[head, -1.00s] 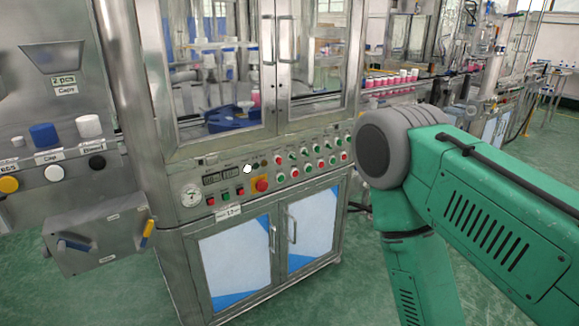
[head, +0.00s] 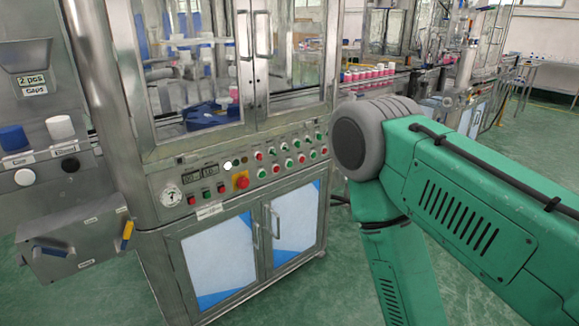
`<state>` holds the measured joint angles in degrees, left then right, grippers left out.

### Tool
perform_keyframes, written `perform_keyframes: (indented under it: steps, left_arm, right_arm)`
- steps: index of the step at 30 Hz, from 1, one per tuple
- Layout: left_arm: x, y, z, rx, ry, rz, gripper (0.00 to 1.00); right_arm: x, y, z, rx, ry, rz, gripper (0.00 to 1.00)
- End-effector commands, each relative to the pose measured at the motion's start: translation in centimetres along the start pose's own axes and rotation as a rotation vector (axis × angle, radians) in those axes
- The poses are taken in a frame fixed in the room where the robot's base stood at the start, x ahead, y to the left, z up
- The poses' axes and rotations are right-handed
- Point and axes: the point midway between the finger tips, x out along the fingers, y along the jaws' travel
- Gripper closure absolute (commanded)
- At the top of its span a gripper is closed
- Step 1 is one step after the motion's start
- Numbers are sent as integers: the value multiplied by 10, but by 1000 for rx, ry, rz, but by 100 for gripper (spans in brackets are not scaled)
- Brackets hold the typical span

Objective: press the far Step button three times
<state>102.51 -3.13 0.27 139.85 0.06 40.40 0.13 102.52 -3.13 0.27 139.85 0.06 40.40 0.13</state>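The control panel (head: 255,174) runs along the front of the steel machine. It carries several small red and green buttons (head: 288,163), a white button (head: 228,165), a large red knob (head: 241,181), digital displays and a round gauge (head: 171,196). The labels by the buttons are too small to read, so I cannot tell which is the far Step button. My green right arm fills the right side of the view, with its elbow in front. Neither gripper shows in the head view.
A side unit on the left has a black button (head: 70,165), a white button (head: 24,177) and a box with a yellow-handled lever (head: 127,236). Cabinet doors (head: 219,255) with handles stand below the panel. A conveyor with pink-and-white cans (head: 368,72) runs behind my arm. Green floor is open at right.

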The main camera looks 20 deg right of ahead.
Motion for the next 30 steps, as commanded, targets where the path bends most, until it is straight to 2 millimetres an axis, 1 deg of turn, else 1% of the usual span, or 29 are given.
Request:
perform_keyframes:
  steps: [1,2,3,30]
  left_arm:
    - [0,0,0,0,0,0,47]
    - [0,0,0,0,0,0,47]
    - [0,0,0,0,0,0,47]
    - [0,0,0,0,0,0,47]
  right_arm:
    - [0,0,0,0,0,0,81]
    - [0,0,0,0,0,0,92]
    - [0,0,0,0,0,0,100]
    - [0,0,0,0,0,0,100]
